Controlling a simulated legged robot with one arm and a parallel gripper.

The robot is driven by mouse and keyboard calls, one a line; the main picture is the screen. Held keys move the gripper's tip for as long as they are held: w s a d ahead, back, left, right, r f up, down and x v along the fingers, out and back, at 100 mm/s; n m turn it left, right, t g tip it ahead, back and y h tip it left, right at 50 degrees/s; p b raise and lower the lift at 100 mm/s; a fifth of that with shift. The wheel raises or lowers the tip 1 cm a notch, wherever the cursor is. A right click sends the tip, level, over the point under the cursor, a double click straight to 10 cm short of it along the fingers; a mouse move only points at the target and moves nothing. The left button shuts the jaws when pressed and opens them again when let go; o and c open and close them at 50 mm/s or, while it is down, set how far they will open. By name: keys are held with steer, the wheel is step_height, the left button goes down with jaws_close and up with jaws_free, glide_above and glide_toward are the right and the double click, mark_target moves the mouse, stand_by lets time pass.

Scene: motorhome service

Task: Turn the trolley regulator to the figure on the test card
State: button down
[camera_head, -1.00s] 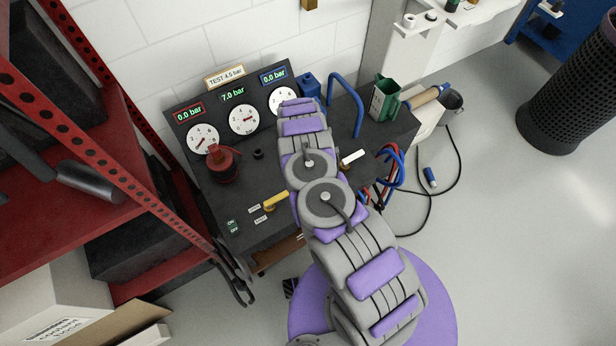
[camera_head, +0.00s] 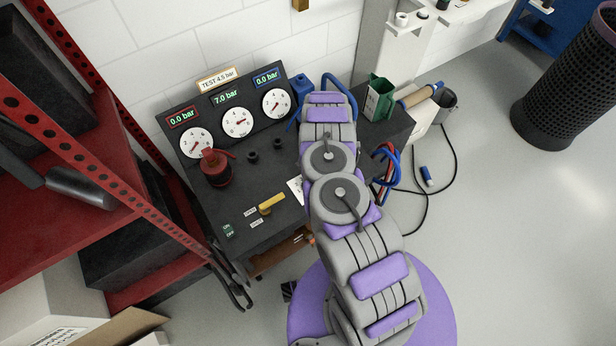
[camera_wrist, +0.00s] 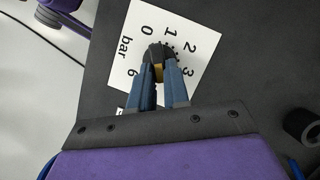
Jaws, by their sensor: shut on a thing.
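The test card (camera_head: 218,78) reads "TEST 4.5 bar" above the trolley's gauge panel. The panel's displays read 0.0 bar in red, 7.0 bar in green (camera_head: 227,97) and 0.0 bar in blue. In the wrist view, a white scale plate (camera_wrist: 203,78) marked "bar" shows 0, 1, 2, 3 and 6; other figures are hidden. My gripper (camera_wrist: 160,76) is shut on the dark regulator knob (camera_wrist: 157,53) at the plate's middle. A yellow bit shows between the fingertips. In the head view my arm hides the gripper and knob; only the plate's edge (camera_head: 296,190) shows.
On the trolley top (camera_head: 250,180) are a red fitting (camera_head: 216,171), a yellow-handled lever (camera_head: 271,203) and a green container (camera_head: 379,97). Red and blue hoses (camera_head: 386,165) hang at the right side. A red rack (camera_head: 130,150) stands close on the left. Open floor lies at right.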

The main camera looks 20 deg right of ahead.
steer(key=shift+s+m, duration=0.15)
steer(key=shift+m, duration=0.55)
steer(key=c, duration=1.1)
jaws_free()
steer(key=shift+r, duration=0.1)
steer(key=p+v, duration=0.2)
steer(key=v, duration=1.5)
steer(key=shift+s+d+p, duration=0.15)
steer(key=shift+d+p, duration=0.2)
steer(key=shift+d, duration=0.05)
